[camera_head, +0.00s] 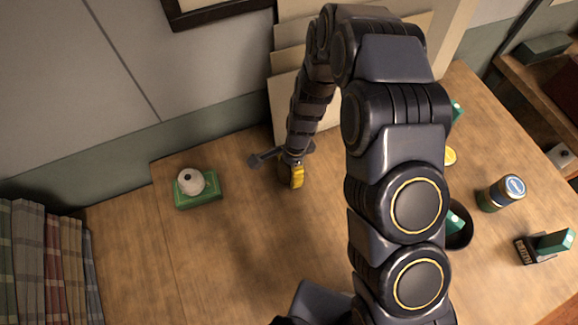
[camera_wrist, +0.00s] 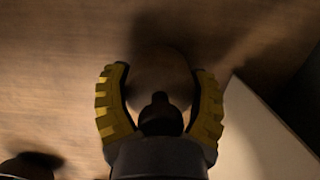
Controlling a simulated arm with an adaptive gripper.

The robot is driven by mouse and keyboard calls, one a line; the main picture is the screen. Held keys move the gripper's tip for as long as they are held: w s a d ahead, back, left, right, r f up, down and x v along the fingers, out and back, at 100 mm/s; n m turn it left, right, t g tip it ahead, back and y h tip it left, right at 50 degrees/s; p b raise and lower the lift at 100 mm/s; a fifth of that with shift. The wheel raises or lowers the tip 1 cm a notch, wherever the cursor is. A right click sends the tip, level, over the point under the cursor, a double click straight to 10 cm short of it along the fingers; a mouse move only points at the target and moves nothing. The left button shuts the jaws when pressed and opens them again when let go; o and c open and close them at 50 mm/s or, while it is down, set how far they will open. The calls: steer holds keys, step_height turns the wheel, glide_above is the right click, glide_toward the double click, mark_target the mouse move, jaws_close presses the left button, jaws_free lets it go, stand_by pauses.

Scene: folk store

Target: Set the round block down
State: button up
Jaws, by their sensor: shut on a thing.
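My gripper (camera_head: 294,176) hangs low over the wooden table (camera_head: 255,250), in front of the pale boards, its yellow fingers pointing down. In the wrist view my gripper (camera_wrist: 160,72) has its two yellow fingers curved around a dim brownish round block (camera_wrist: 160,68), and it is shut on it. The block's colour nearly matches the wood, and its lower part is hidden by the dark gripper centre. A dark shadow lies on the table beside it. In the head view the block is hidden by the gripper. I cannot tell whether it touches the table.
A green box (camera_head: 206,197) with a white round pot (camera_head: 190,181) on it stands to the left. Pale boards (camera_head: 288,93) lean behind. A can (camera_head: 501,193) and a dark bowl (camera_head: 464,238) stand at right. The table's front-left area is clear.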

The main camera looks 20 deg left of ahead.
steer(key=o, duration=1.2)
steer(key=r, duration=0.4)
steer(key=w+r, duration=0.1)
steer(key=r, duration=0.3)
steer(key=d+r, duration=0.1)
steer(key=r, duration=0.3)
steer(key=shift+w+d, duration=0.1)
steer(key=shift+w, duration=0.05)
steer(key=shift+r, duration=0.1)
